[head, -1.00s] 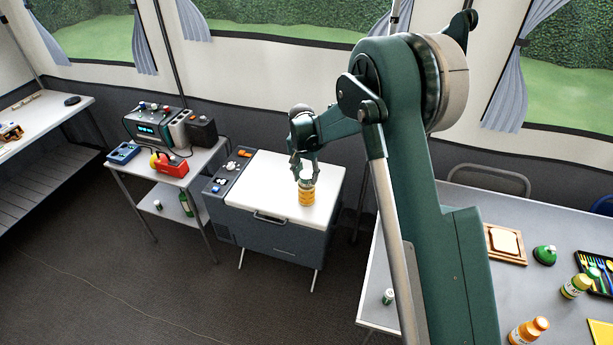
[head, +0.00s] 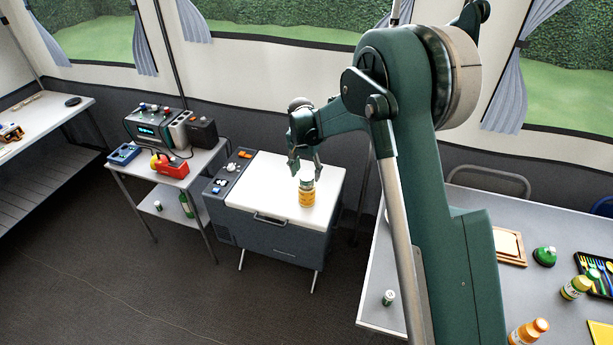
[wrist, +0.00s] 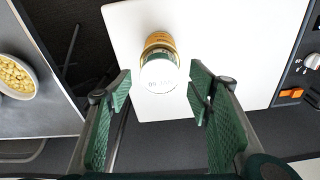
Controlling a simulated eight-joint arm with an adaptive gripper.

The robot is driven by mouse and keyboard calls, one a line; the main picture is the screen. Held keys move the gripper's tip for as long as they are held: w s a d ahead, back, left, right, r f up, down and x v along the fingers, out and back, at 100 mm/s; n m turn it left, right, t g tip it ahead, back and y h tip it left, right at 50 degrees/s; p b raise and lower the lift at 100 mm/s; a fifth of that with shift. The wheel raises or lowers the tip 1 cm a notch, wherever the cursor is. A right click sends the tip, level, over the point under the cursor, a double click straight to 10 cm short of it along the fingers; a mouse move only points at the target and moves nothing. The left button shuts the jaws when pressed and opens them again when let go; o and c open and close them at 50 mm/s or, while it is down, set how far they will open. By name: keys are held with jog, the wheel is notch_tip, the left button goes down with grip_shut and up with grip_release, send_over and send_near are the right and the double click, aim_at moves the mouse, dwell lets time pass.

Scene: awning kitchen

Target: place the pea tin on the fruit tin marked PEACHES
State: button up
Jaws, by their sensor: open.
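The pea tin (head: 306,183), with a pale lid and a green band, stands upright on the orange-yellow fruit tin (head: 307,199). The two form a stack on the white lid of a cool box. In the wrist view, the pea tin's white lid (wrist: 160,78) faces me, with the yellow fruit tin (wrist: 159,41) partly hidden behind it. The word PEACHES is not readable. My gripper (head: 305,170) is open, its fingers spread around and above the top of the stack. In the wrist view, clear gaps show between the pea tin and both green finger pads (wrist: 160,94).
The cool box (head: 265,187) has free room on its lid around the stack and a control strip (head: 223,176) at its left. A side table with devices (head: 160,160) stands left. At right is a grey table (head: 375,270) with a board and several containers.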

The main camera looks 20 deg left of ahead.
aim_at(307, 178)
notch_tip(307, 178, up, 9)
jog(key=s, duration=0.1)
jog(key=shift+p, duration=0.3)
jog(key=shift+a, duration=0.1)
dwell(0.5)
jog(key=s+d+r+t, duration=0.1)
jog(key=s+d+r, duration=0.3)
jog(key=d+r, duration=0.45)
jog(key=s+d+r+n+t+y, duration=0.1)
jog(key=s+d+r, duration=0.45)
jog(key=d, duration=0.55)
jog(key=s+d+r, duration=0.3)
jog(key=d+r, duration=0.4)
jog(key=d, duration=0.3)
jog(key=s+d+r+t, duration=0.2)
jog(key=s+d+r, duration=0.1)
jog(key=s+d, duration=0.9)
jog(key=s+d+f+t, duration=0.1)
jog(key=s+d+f, duration=0.1)
jog(key=s+d, duration=0.3)
jog(key=s+d+f+n, duration=0.1)
jog(key=s+d+f, duration=0.2)
jog(key=s, duration=0.8)
jog(key=shift+s+d+f+t+h, duration=0.2)
jog(key=shift+d+t+h, duration=0.2)
jog(key=shift+d, duration=0.5)
